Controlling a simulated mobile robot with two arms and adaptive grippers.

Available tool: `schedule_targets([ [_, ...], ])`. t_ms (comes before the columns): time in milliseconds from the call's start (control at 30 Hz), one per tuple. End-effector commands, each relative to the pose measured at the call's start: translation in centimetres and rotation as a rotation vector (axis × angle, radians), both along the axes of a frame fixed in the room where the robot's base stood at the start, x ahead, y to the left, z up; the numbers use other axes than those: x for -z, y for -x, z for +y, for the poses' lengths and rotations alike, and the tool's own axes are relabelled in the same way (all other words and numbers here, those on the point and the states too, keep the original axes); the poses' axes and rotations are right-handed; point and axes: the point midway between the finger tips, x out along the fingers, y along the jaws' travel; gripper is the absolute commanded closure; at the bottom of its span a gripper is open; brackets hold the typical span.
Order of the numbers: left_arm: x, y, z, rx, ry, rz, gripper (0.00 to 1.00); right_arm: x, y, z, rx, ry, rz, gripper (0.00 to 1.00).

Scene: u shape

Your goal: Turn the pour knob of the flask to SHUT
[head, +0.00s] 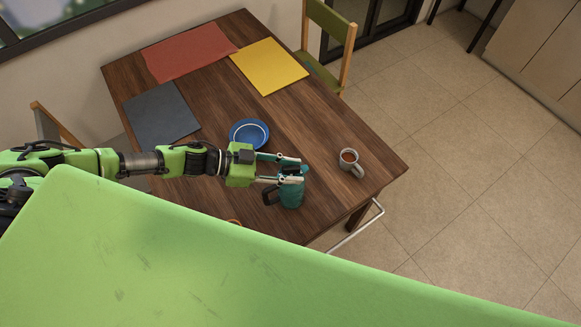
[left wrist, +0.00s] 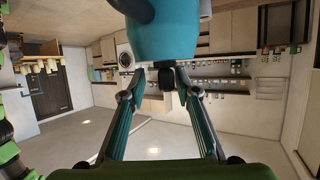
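The teal flask (head: 291,196) stands on the wooden table near its front edge, with a dark handle on its left side. In the left wrist view the flask's teal body (left wrist: 165,38) fills the top middle, and a small black knob (left wrist: 166,78) juts from it. My left gripper (head: 291,170) is at the top of the flask. Its fingers are apart, one on each side of the knob, with a gap visible on at least one side. I cannot tell the knob's setting. My right gripper is not in view.
A blue dish (head: 250,133) sits behind the gripper. Red (head: 188,52), yellow (head: 268,66) and dark grey (head: 160,114) mats lie on the table (head: 205,88). A chair (head: 330,40) stands at the far side.

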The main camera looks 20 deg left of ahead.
Motion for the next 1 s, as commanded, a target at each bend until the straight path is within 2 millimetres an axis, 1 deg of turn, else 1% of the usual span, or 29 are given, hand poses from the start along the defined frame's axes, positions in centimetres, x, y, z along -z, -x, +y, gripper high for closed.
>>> schedule_targets([
  [167,-0.2,-0.2,0.1,-0.002,0.001,-0.004,0.71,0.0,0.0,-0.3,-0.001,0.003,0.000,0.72],
  [267,-0.3,-0.1,0.5,-0.003,-0.001,-0.004,0.71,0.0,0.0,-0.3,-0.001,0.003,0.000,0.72],
  [367,-0.8,0.3,1.6,-0.005,-0.003,-0.005,0.71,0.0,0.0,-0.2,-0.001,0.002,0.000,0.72],
  [467,-1.5,1.2,3.3,-0.003,-0.005,-0.003,0.71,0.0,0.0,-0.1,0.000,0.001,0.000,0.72],
  [600,-2.6,2.4,5.9,-0.004,-0.005,-0.001,0.71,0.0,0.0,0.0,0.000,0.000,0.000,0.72],
  [800,-4.0,3.7,8.8,-0.002,-0.004,-0.001,0.71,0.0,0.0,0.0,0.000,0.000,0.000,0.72],
  [900,-4.4,4.1,9.6,-0.002,-0.001,0.000,0.71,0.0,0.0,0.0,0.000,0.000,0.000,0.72],
  [1000,-4.6,4.3,10.1,-0.001,-0.001,-0.002,0.71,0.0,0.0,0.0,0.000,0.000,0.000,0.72],
])
